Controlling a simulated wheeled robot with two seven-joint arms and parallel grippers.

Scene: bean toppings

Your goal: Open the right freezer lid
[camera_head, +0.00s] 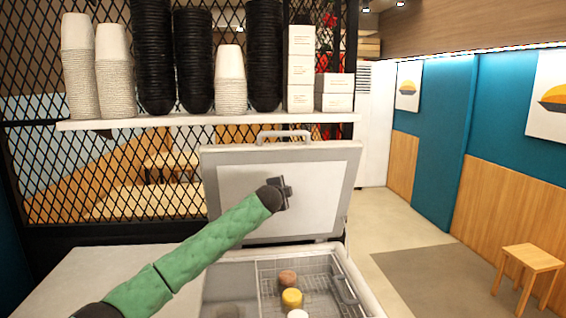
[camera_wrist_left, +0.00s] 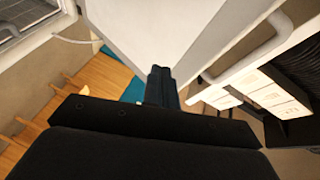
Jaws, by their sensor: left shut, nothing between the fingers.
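The freezer lid (camera_head: 325,180) stands raised, nearly upright, behind the open freezer (camera_head: 350,285). Its grey frame and pale inner panel face me, and its handle (camera_head: 283,134) is at the top edge. My left gripper (camera_head: 287,190) is in front of the inner panel, shut and empty; whether it touches the panel I cannot tell. In the left wrist view, the shut fingers (camera_wrist_left: 162,74) point toward the pale lid (camera_wrist_left: 150,30), and the handle (camera_wrist_left: 245,50) shows to their right. My right gripper is not in view.
A wire basket (camera_head: 265,275) in the freezer holds several small round tubs, including a yellow one (camera_head: 291,298). A pale top (camera_head: 90,270) lies left of the opening. Above the lid, a shelf (camera_head: 200,120) carries stacked cups and boxes. A stool (camera_head: 530,260) stands right.

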